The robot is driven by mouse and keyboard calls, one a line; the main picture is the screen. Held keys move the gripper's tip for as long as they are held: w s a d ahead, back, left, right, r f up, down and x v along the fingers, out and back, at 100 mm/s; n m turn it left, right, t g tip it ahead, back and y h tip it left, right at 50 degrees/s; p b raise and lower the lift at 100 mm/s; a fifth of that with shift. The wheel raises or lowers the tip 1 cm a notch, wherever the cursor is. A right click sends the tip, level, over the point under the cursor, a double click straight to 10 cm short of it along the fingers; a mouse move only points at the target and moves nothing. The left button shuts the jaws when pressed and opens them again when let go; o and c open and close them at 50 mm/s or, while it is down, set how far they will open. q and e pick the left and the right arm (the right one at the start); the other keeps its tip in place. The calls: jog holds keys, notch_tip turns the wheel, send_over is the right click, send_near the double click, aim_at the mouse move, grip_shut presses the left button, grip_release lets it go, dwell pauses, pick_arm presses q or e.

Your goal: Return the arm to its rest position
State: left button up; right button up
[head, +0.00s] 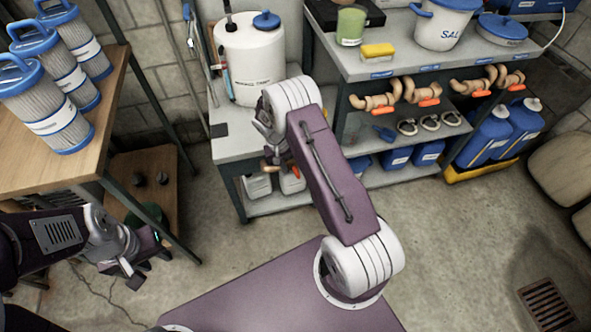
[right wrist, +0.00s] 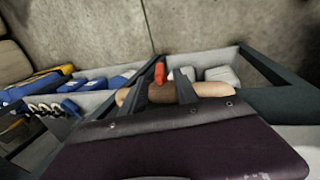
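My right arm reaches over to the grey bench. Its gripper (right wrist: 172,88) is shut on a tan pipe valve with an orange handle (right wrist: 160,73), which lies across between the fingers. In the head view the valve (head: 272,168) shows only partly, at the front edge of the bench; my right wrist hides the rest. My left gripper (head: 148,268) hangs low at the left, its fingers apart and empty, over the floor beside the wooden bench.
A wooden bench (head: 40,170) with several filter cartridges (head: 55,115) stands left. The grey bench (head: 235,150) holds a white tank (head: 250,60).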

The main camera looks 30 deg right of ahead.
jog(key=v, duration=0.2)
jog(key=shift+a+r, duration=0.1)
jog(key=shift+r, duration=0.3)
notch_tip(320, 180, up, 14)
jog(key=s+a+t, duration=0.1)
jog(key=a+t, duration=0.1)
jog(key=a, duration=0.1)
jog(key=s+a+n+y, duration=0.1)
jog(key=s+a+y, duration=0.3)
jog(key=s, duration=1.4)
notch_tip(320, 180, up, 18)
jog(key=a+n+p, duration=0.1)
jog(key=p, duration=1.7)
jog(key=shift+a+h, duration=0.2)
jog(key=shift+h, duration=0.1)
